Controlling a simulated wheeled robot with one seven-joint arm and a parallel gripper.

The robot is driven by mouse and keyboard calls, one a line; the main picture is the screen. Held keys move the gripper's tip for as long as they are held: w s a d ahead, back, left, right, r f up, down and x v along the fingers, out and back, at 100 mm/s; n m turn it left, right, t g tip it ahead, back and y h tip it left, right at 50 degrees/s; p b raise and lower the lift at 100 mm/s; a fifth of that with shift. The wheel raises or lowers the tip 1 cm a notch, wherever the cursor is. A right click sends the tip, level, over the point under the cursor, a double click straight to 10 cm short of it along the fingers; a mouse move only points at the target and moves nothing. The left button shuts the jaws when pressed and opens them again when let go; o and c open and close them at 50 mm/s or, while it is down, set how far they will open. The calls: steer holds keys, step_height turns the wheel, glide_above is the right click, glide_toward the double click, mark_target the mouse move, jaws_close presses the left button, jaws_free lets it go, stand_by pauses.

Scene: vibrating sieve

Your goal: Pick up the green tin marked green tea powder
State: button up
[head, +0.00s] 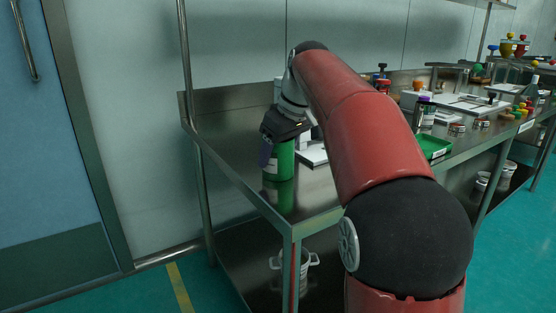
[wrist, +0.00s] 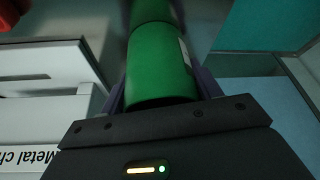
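The green tin (head: 281,163) stands upright on the steel table, with its reflection directly below it. My gripper (head: 272,150) reaches down over its top from above, with one dark purple finger across the tin's left side. In the wrist view the green tin (wrist: 160,65) lies between the two purple fingers of my gripper (wrist: 161,92), and part of a pale label shows on its right side. I see no clear gap on either side, but cannot tell whether the fingers press on it. The tin's printed words cannot be read.
A white box with black lettering (wrist: 45,155) lies close left of the tin in the wrist view. A green tray (head: 436,147) and several small jars and tools stand farther right on the table. The table's front left is bare. A blue door (head: 50,120) is at left.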

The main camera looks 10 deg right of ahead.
steer(key=c, duration=0.4)
steer(key=shift+c, duration=0.2)
step_height(320, 180, up, 20)
steer(key=p, duration=0.8)
steer(key=shift+p, duration=0.35)
